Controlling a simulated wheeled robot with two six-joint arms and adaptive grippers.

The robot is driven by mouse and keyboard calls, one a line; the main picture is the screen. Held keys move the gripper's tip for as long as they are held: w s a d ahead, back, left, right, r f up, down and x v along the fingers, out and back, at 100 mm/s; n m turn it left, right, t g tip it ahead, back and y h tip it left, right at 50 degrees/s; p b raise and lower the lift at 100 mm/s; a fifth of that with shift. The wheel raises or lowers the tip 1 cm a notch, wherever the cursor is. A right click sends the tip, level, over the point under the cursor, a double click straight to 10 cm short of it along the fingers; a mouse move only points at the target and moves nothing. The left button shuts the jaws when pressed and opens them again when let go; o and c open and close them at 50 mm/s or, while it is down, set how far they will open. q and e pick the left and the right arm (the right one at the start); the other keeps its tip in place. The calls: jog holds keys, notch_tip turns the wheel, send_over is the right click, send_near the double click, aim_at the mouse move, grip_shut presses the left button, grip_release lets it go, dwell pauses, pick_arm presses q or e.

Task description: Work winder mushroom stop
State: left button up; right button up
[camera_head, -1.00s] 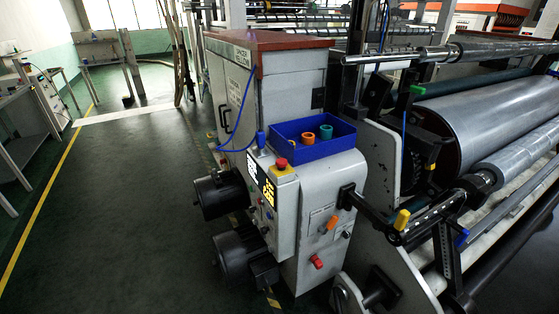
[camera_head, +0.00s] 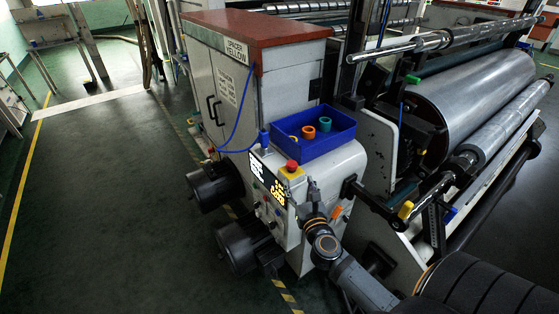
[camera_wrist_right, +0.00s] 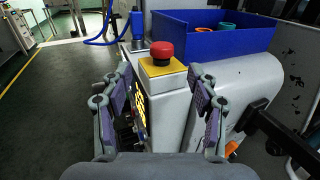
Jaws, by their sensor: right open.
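The red mushroom stop (camera_head: 292,165) sits on a yellow base on top of the winder's grey control console. In the right wrist view the red mushroom stop (camera_wrist_right: 162,51) stands upright on its yellow plate (camera_wrist_right: 160,68), ahead of my right gripper and between its fingers in the picture. My right gripper (camera_head: 312,187) is in front of the console, close to the stop and apart from it. In the right wrist view my right gripper (camera_wrist_right: 160,88) has its fingers spread and nothing between them. My left gripper is not in view.
A blue bin (camera_head: 322,142) with an orange ring (camera_head: 308,132) and a teal ring (camera_head: 325,124) sits behind the stop. A lit display (camera_head: 268,180) faces forward on the console. Black motors (camera_head: 215,187) stick out at left. A large roller (camera_head: 470,105) stands at right.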

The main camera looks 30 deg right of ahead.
aim_at(293, 168)
jog(key=p+x, duration=0.2)
jog(key=x, duration=0.7)
jog(key=shift+w+d, duration=0.35)
jog(key=shift+w, duration=0.2)
jog(key=shift+f, duration=0.1)
grip_shut()
